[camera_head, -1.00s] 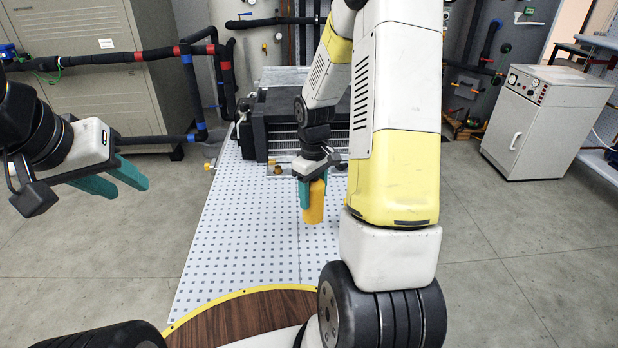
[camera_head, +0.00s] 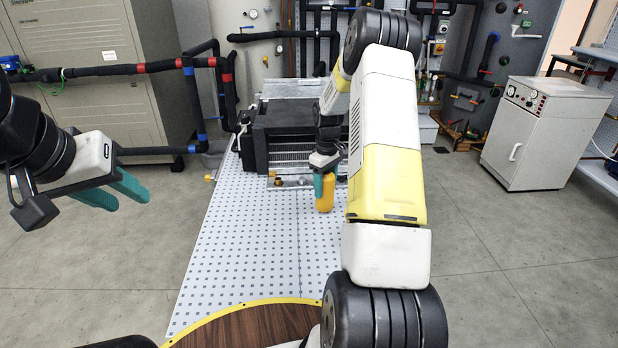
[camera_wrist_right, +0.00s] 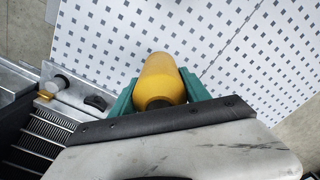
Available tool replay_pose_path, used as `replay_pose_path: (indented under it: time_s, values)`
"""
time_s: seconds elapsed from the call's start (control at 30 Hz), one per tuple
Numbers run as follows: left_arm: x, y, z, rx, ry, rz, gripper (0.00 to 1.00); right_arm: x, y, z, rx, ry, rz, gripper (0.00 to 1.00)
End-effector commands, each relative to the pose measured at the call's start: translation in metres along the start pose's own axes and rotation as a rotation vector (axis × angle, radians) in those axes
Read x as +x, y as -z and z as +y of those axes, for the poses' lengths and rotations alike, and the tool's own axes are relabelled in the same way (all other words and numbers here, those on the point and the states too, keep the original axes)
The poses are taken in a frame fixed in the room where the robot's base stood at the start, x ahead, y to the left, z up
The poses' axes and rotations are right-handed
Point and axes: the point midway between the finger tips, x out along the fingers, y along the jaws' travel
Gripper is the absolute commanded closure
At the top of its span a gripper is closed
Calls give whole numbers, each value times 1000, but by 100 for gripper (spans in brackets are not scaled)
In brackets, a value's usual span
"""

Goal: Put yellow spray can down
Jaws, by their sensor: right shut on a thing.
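The yellow spray can (camera_head: 325,193) is held in my right gripper (camera_head: 319,186), over the white dotted bench top (camera_head: 240,240) just in front of the black finned unit. In the right wrist view the can (camera_wrist_right: 158,80) sits between the green fingers (camera_wrist_right: 160,94), which are shut on it. I cannot tell whether its base touches the bench top. My left gripper (camera_head: 115,190) is at the left, away from the bench, with its two green fingers apart and nothing between them.
The black finned unit (camera_head: 290,135) with brass fittings stands at the back of the bench. Black insulated pipes (camera_head: 110,70) run behind on the left. A white cabinet (camera_head: 540,130) stands on the floor at right. The front and middle of the bench top are clear.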

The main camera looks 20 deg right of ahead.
Motion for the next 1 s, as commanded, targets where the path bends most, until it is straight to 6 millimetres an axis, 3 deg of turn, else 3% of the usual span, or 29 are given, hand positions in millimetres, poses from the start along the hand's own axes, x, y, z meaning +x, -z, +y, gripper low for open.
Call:
replay_pose_path:
  time_s: [0.1,0.43,0.47,0.53,0.57,0.87,1.0]
  values:
    - [0,0,0,0,0,0,64,11,0,1,0,-2,1,100]
    - [0,0,0,0,0,0,64,15,0,0,0,-2,1,100]
    - [0,0,0,0,0,0,64,15,0,0,0,-1,1,42]
    - [0,0,0,0,0,0,64,15,0,0,0,-2,1,28]
    - [0,0,0,0,0,0,64,15,0,0,0,-2,1,24]
    - [0,0,0,0,0,0,64,14,0,0,0,-2,1,24]
    - [0,0,0,0,0,0,64,3,1,1,1,-4,4,24]
